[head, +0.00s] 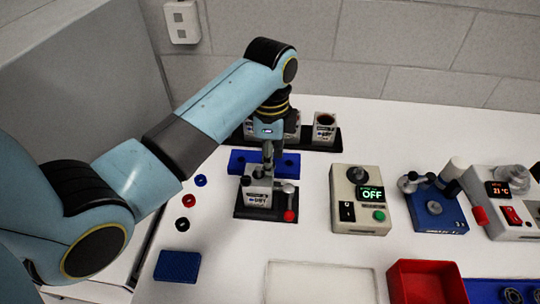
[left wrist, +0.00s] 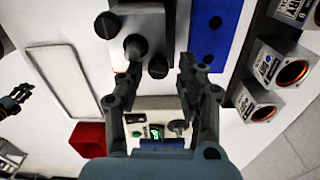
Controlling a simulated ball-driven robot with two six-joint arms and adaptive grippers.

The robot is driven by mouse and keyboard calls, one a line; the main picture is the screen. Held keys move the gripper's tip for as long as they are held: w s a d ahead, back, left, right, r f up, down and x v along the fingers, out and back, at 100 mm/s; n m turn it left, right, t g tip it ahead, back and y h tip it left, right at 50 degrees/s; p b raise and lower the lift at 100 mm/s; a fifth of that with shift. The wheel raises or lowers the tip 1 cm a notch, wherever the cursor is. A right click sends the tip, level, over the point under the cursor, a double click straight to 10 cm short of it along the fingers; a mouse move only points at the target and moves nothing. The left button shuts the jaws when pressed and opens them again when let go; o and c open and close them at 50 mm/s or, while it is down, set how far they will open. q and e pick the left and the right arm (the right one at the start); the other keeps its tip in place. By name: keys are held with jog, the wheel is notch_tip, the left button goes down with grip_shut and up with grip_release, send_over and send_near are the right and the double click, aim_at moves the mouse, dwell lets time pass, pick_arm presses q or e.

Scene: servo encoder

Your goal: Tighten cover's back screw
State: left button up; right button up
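The servo encoder unit (head: 257,190) is a light grey block standing on a black fixture (head: 243,212) with a red-knobbed lever (head: 289,200). In the left wrist view the block's grey cover (left wrist: 143,17) shows two black screws, one farther left (left wrist: 106,25) and one (left wrist: 158,67) near my fingers. A dark round post (left wrist: 134,45) stands between them. My left gripper (head: 267,170) points down over the unit. Its fingers (left wrist: 161,72) are apart, with the nearer screw in the gap; I see no contact. A dark jointed part (left wrist: 15,99), seemingly my right gripper, shows at that view's left edge.
A blue holder (head: 290,163) and a rack with cans (head: 324,128) stand behind. A control box reading OFF (head: 360,200) and a blue device (head: 435,210) stand right. Coloured rings (head: 189,200) lie left. A white tray (head: 320,284) and red bin (head: 425,284) are in front.

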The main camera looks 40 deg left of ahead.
pick_arm(q)
jog(key=shift+o, duration=0.2)
jog(key=shift+r, duration=0.15)
notch_tip(320, 180, up, 7)
jog(key=shift+r, duration=0.1)
dwell(0.4)
